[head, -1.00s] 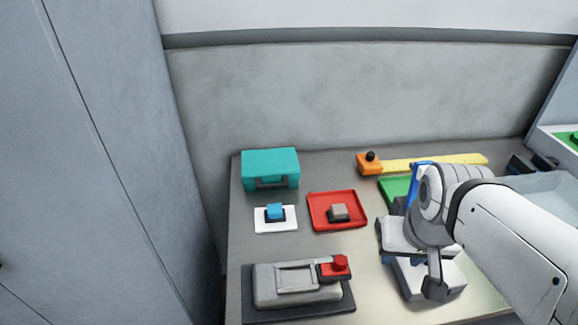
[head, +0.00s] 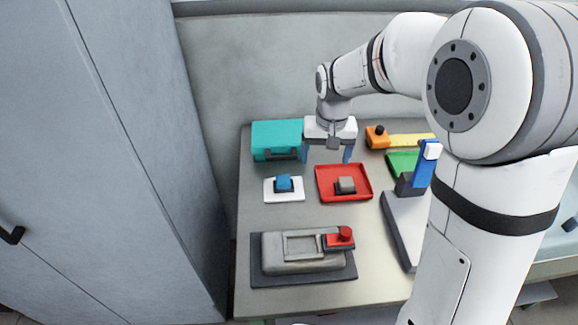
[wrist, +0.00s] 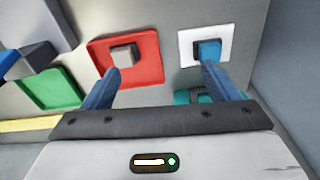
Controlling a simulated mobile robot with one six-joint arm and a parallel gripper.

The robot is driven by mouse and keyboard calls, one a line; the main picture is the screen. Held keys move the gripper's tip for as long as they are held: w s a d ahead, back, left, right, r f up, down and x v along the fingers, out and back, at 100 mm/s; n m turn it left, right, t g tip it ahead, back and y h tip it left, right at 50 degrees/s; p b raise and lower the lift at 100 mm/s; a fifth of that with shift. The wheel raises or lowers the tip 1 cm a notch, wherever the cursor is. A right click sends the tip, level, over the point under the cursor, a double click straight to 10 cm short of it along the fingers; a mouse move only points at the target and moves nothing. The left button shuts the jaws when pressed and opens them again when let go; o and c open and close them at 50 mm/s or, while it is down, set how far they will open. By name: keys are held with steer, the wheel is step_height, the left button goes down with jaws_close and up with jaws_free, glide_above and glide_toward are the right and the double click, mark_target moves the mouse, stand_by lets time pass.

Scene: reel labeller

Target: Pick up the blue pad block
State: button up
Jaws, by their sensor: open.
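The blue pad block (head: 284,183) sits on a white square plate (head: 297,196), left of the red tray on the table. It also shows in the wrist view (wrist: 208,50), beyond the right fingertip and apart from it. My gripper (head: 328,158) is open and empty, with its blue fingers pointing down above the back edge of the red tray. In the wrist view my gripper's two fingers (wrist: 160,70) are spread wide, the left one over the red tray. A dark base shows under the blue block.
A red tray (head: 326,194) holds a grey block (head: 346,185). A teal case (head: 276,138) stands behind the white plate. A grey device with a red knob (head: 345,233) is in front. A green tray (head: 401,163), an orange block (head: 376,138) and a blue-handled device (head: 424,170) are at right.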

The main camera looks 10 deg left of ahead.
steer(key=g+p, duration=0.1)
glide_above(283, 179)
steer(key=shift+n, duration=0.4)
steer(key=f, duration=0.5)
steer(key=d+f, duration=0.1)
steer(key=f, duration=0.2)
steer(key=shift+w, duration=0.15)
steer(key=f, duration=0.2)
steer(key=f+p, duration=0.1)
steer(key=f, duration=0.2)
steer(key=a+f+p, duration=0.1)
steer(key=f, duration=0.1)
steer(key=shift+f, duration=0.4)
steer(key=c, duration=1.1)
steer(key=shift+r, duration=0.1)
